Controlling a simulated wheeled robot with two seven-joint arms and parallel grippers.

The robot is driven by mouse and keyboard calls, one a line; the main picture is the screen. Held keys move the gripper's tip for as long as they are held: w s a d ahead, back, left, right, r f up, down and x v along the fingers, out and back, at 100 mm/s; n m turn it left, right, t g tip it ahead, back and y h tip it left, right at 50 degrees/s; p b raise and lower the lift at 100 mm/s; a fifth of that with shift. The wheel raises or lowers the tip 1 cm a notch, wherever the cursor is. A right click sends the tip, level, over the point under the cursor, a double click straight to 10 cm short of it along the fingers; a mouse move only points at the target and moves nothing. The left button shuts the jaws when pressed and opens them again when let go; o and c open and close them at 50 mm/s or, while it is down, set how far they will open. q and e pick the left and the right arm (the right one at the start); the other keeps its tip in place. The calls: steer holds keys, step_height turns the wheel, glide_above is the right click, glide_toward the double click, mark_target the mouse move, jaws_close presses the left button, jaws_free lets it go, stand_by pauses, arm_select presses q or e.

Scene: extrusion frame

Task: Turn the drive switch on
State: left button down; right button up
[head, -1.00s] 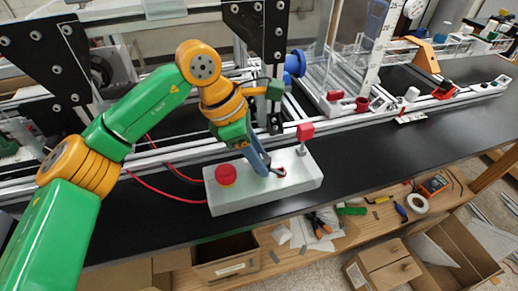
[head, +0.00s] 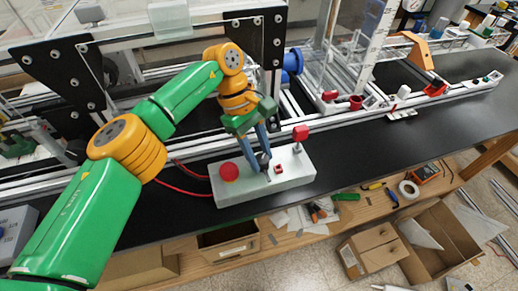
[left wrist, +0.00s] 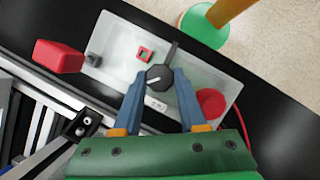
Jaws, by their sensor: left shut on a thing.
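A white control box (head: 300,181) sits on the black bench top. A black rotary knob with a bar-shaped handle and a white mark stands on it, seen in the left wrist view (left wrist: 160,76) and partly hidden by my fingers in the head view (head: 264,160). My left gripper (head: 260,155) points down at the box, its two blue fingers shut on the knob, one each side, also in the left wrist view (left wrist: 158,88). A small red square switch (head: 278,169) is beside the knob. My right gripper is not in view.
A round red button (head: 229,171) is on the box to the left of the knob. Aluminium rails (head: 330,115) run behind. The bench to the right is clear.

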arm_select(q)
steer(key=shift+m, duration=0.4)
steer(key=shift+c, duration=2.3)
jaws_free()
